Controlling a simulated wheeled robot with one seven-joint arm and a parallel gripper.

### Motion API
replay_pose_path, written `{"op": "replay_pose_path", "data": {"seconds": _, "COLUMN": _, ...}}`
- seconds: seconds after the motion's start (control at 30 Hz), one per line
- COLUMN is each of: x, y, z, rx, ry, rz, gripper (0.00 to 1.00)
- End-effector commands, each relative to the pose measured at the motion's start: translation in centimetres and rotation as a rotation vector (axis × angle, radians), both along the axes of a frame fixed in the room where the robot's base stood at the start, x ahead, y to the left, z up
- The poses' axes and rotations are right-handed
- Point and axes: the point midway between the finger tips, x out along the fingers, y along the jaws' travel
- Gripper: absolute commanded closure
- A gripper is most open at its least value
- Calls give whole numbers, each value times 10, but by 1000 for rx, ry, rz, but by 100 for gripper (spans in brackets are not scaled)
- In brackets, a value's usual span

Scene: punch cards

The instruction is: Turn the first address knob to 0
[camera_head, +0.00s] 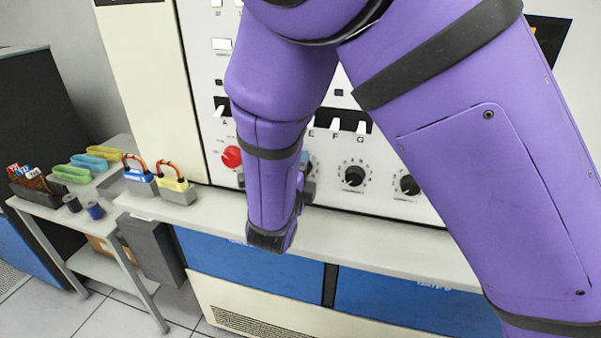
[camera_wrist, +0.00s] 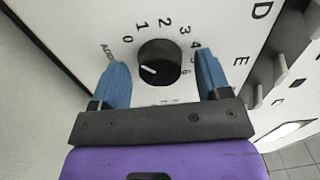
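In the wrist view a round black knob (camera_wrist: 160,62) sits on the white panel, with numbers 0 to 4 readable around its upper side. A label starting "ADD" is partly seen at its left. The knob's white pointer mark is at its lower left, below the 0. My gripper (camera_wrist: 161,66) is open, with one blue finger on each side of the knob. I cannot tell whether either finger touches it. In the head view my purple arm hides this knob and most of the gripper.
Two other black knobs, a nearer one (camera_head: 353,176) and another (camera_head: 408,185), are right of my gripper. A red button (camera_head: 231,157) is at its left. Lettered switches sit above. A ledge (camera_head: 400,250) runs below the panel. A side table (camera_head: 125,195) holds colored items at the left.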

Motion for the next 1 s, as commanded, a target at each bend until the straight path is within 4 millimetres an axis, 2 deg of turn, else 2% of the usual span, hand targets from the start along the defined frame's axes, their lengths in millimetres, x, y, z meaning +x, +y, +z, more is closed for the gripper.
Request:
{"op": "replay_pose_path", "data": {"seconds": 0.27, "x": -1, "y": 0, "z": 0, "rx": 1, "ry": 0, "rz": -1, "gripper": 30}}
{"op": "replay_pose_path", "data": {"seconds": 0.37, "x": -7, "y": 3, "z": 0, "rx": 1, "ry": 0, "rz": 1, "gripper": 30}}
{"op": "replay_pose_path", "data": {"seconds": 0.8, "x": -78, "y": 28, "z": 0, "rx": 1, "ry": 0, "rz": 2, "gripper": 30}}
{"op": "replay_pose_path", "data": {"seconds": 1.0, "x": -97, "y": 36, "z": 0, "rx": 1, "ry": -1, "rz": 1, "gripper": 30}}
